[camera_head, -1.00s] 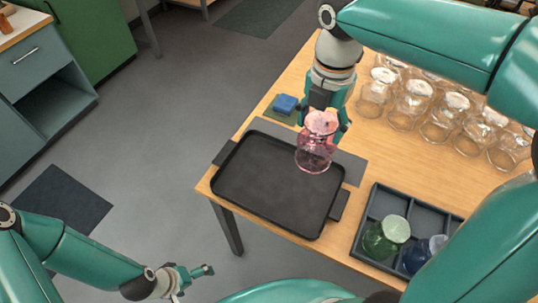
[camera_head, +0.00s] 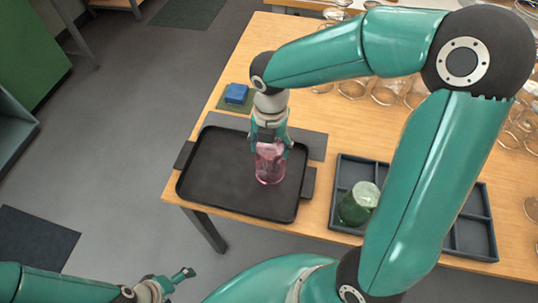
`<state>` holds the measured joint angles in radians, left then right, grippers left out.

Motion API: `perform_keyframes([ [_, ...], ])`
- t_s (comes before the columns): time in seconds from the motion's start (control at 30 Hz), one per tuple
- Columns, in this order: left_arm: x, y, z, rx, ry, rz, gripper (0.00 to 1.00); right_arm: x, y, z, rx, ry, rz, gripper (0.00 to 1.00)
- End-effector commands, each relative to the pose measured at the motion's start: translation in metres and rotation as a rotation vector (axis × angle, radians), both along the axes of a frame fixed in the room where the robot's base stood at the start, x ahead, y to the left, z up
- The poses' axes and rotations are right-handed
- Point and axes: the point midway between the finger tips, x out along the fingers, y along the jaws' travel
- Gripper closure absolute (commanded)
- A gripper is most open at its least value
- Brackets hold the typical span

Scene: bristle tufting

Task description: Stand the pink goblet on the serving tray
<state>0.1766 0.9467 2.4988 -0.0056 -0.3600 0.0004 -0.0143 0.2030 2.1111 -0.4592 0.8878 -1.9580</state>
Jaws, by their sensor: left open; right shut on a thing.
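The pink goblet (camera_head: 269,167) is see-through and upright, over the right half of the black serving tray (camera_head: 218,190). My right gripper (camera_head: 270,143) is shut on its upper part from above. I cannot tell whether the goblet's lower end touches the tray floor or hangs just above it. The tray lies flat near the table's front left corner, with a handle at each side. My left gripper (camera_head: 180,280) is open and empty, low at the bottom left, away from the table.
A dark compartment tray (camera_head: 462,237) to the right holds a green glass (camera_head: 358,203); my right arm covers part of it. Several clear glasses (camera_head: 388,92) stand behind. A blue block (camera_head: 236,93) sits on a green pad. A grey mat (camera_head: 308,147) lies behind the serving tray.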

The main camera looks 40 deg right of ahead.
Motion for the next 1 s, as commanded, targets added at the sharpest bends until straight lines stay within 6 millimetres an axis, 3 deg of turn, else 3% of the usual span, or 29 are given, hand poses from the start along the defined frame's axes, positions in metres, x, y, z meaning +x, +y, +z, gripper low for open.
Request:
perform_keyframes([
  [0.3, 0.0, 0.0, -0.003, 0.0, 0.0, 0.0, 0.0, -0.001, 0.0, -0.039, 0.0, 0.003, -0.001, 0.79],
  [0.7, 0.0, 0.0, -0.005, 0.0, 0.0, 0.0, 0.0, 0.0, 0.0, -0.045, 0.0, 0.0, -0.001, 0.79],
  [0.73, 0.0, 0.0, -0.004, 0.0, 0.0, 0.0, 0.0, 0.0, 0.0, -0.045, 0.001, 0.001, -0.001, 0.29],
  [0.87, 0.0, 0.0, -0.004, 0.0, 0.0, 0.0, 0.0, 0.0, 0.0, -0.044, 0.001, 0.001, 0.0, 0.08],
  [1.0, 0.0, 0.0, -0.004, 0.0, 0.0, 0.0, 0.0, 0.0, 0.0, -0.044, 0.001, 0.001, 0.0, 0.07],
])
